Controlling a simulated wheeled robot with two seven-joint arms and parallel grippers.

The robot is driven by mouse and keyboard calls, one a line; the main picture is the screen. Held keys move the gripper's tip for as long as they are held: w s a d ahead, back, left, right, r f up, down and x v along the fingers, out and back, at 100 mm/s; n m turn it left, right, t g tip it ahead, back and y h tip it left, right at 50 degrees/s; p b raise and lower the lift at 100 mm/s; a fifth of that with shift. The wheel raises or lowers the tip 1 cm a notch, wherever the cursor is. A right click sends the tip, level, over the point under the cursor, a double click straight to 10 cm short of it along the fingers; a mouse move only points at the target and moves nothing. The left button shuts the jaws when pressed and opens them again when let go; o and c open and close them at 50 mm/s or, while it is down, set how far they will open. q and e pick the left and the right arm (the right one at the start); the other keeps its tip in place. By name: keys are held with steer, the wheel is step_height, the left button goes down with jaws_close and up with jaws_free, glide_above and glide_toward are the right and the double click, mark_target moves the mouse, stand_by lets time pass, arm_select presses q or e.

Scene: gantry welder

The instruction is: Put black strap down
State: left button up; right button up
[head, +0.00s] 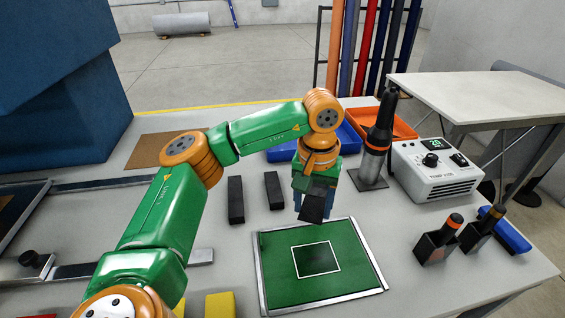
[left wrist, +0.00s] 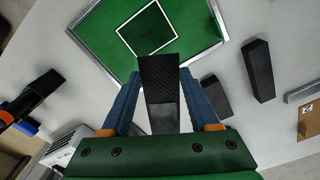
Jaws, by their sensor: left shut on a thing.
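My left gripper (head: 311,200) is shut on a black strap (head: 313,207), a dark ribbed block-like piece. It is above the back edge of a green mat (head: 279,258) with a metal rim and a white square outline. In the left wrist view the strap (left wrist: 160,82) sits between the blue fingers (left wrist: 158,105), its far end overlapping the mat (left wrist: 103,40) near the white square. I cannot tell the exact height above the mat. Two similar black bars, one left (head: 236,200) and one right (head: 273,190), lie on the table left of the gripper. My right gripper is not in view.
A white control box (head: 433,168) and a soldering-iron-like tool on a stand (head: 378,140) stand at the right. Two black holders with tools (head: 437,245) are near the right edge. Blue (head: 349,137) and orange (head: 392,122) trays lie behind. Metal rails (head: 130,271) are at left.

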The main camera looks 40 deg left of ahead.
arm_select(q)
steer(key=w+a+n, duration=0.1)
steer(key=a+n, duration=0.1)
steer(key=a, duration=0.4)
steer(key=w+a+r+n, duration=0.1)
steer(key=w+a+n, duration=0.1)
steer(key=a, duration=0.4)
steer(key=shift+a+r+n, duration=0.2)
steer(key=shift+n, duration=0.6)
step_height(320, 180, down, 9)
steer(key=shift+f+p, duration=0.1)
steer(key=shift+p, duration=1)
steer(key=shift+f+b, duration=0.5)
steer(key=shift+f, duration=0.15)
steer(key=o, duration=1.3)
steer(key=shift+o, duration=0.2)
